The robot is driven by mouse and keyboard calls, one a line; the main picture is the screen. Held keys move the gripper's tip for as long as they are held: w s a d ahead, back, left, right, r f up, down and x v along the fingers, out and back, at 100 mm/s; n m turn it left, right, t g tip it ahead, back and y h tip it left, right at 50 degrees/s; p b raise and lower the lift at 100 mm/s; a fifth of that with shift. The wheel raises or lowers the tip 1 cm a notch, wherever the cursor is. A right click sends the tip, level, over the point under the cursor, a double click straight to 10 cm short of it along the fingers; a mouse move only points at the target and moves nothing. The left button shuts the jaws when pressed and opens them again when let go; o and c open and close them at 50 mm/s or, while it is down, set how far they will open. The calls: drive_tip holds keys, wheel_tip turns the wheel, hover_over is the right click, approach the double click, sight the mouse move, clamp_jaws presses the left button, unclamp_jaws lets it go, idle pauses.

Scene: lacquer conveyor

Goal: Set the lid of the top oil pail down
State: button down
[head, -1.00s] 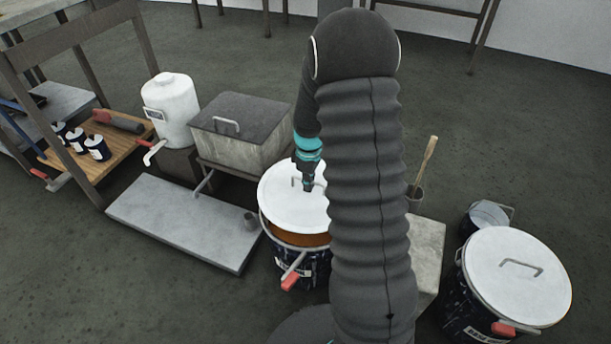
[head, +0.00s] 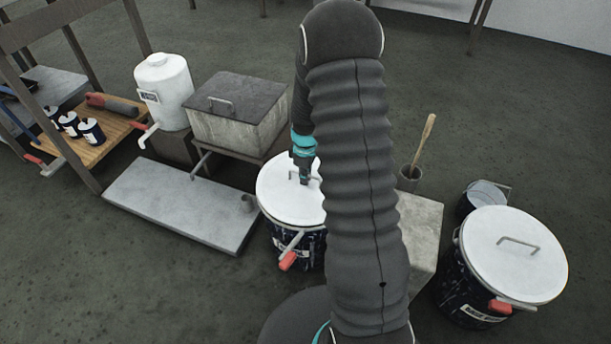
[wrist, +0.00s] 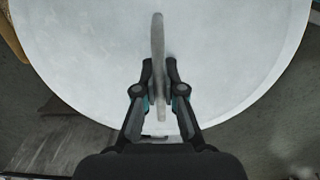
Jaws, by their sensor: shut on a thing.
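A round white lid (head: 279,203) lies on a dark, paint-streaked pail (head: 300,247) in the middle of the head view. No gap shows along the visible front edge between lid and pail. My arm hides the right side of both. My gripper (head: 304,180) points down over the lid and is shut on its thin handle. In the wrist view my gripper (wrist: 160,72) has a finger on each side of the handle (wrist: 158,35), and the lid (wrist: 90,45) fills most of the picture.
A second lidded pail (head: 470,300) stands at right, beside a small bucket (head: 481,200). A pale block (head: 420,225) and a pot with a brush (head: 410,175) stand behind my arm. A grey slab (head: 170,207), a lidded box (head: 235,128) and a white tank (head: 165,85) are at left.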

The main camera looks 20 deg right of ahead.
drive_tip(key=shift+f+b, duration=0.45)
drive_tip(key=shift+f, duration=0.15)
idle(0.3)
drive_tip(key=c, duration=1.2)
unclamp_jaws()
drive_tip(key=shift+r, duration=0.1)
wheel_tip(320, 180, up, 12)
drive_tip(key=shift+f, duration=0.1)
